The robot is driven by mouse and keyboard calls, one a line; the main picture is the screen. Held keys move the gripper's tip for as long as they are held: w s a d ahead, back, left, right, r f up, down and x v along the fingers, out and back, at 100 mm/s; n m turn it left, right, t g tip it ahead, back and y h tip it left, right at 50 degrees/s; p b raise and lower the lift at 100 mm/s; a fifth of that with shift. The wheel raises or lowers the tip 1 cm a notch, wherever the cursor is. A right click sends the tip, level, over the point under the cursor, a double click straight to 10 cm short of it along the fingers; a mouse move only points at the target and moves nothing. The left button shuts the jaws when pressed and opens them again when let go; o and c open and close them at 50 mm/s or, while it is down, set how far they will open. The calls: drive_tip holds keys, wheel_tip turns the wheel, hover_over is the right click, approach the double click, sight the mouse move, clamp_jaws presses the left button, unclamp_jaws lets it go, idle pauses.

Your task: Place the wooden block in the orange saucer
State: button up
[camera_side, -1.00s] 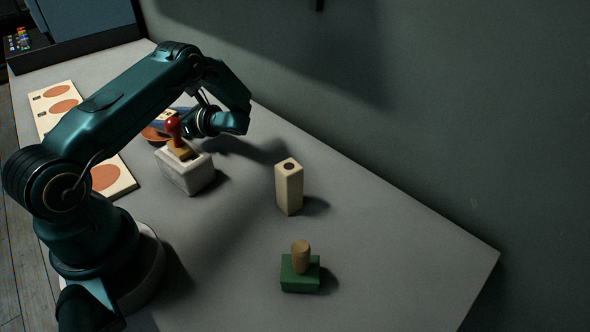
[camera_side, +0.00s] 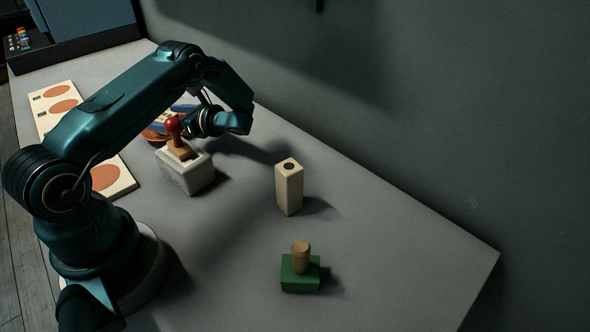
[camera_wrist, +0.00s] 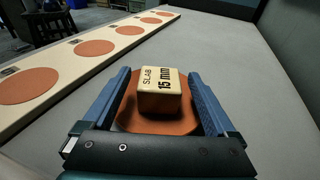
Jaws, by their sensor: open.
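The wooden block (camera_wrist: 158,100), pale and marked "SLAB 15 mm", sits within the outline of the orange saucer (camera_wrist: 158,127) in the wrist view. My gripper (camera_wrist: 159,74) is open, with one blue finger on each side of the block and small gaps between. In the side view, my gripper's blue fingers are over the saucer (camera_side: 151,135), behind the red-knobbed stamp. The block is mostly hidden there, so its contact with the saucer is hard to see from that side.
A red-knobbed stamp (camera_side: 174,130) stands on a white plaster block (camera_side: 187,174) close in front of my gripper. A tall pale post (camera_side: 289,190) and a green block with a wooden knob (camera_side: 300,275) stand to the right. A board with orange discs (camera_side: 125,184) lies left.

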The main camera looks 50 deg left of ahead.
drive_tip(key=v, duration=1.1)
drive_tip(key=shift+d, duration=0.15)
